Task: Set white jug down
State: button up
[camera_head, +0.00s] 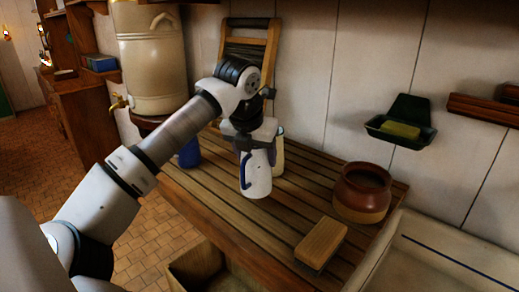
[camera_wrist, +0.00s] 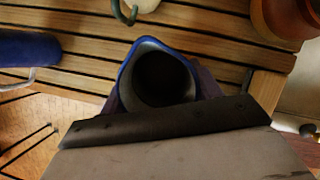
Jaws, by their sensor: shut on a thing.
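The white jug (camera_head: 257,177) has a blue rim and a blue handle. My gripper (camera_head: 254,143) is shut on it from above, near its top. The jug hangs upright over the slatted wooden counter (camera_head: 215,184); I cannot tell whether its base touches the slats. In the wrist view the jug's open mouth (camera_wrist: 160,75) with its blue rim shows just past my gripper (camera_wrist: 160,112). The fingertips are partly hidden behind the jug and the gripper body.
A cream jug (camera_head: 279,155) stands close behind the white jug, and a blue vessel (camera_head: 190,152) stands to its left. A brown pot (camera_head: 363,192) and a wooden brush (camera_head: 321,242) are on the right. Bare slats lie between the white jug and the brush.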

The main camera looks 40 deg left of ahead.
aim_at(246, 156)
jog(key=shift+f+b, duration=1.15)
jog(key=shift+f, duration=0.85)
jog(key=shift+f, duration=0.2)
jog(key=o, duration=1.6)
jog(key=shift+r, duration=0.15)
jog(key=b+v, duration=0.3)
jog(key=v, duration=0.9)
jog(key=shift+r, duration=0.1)
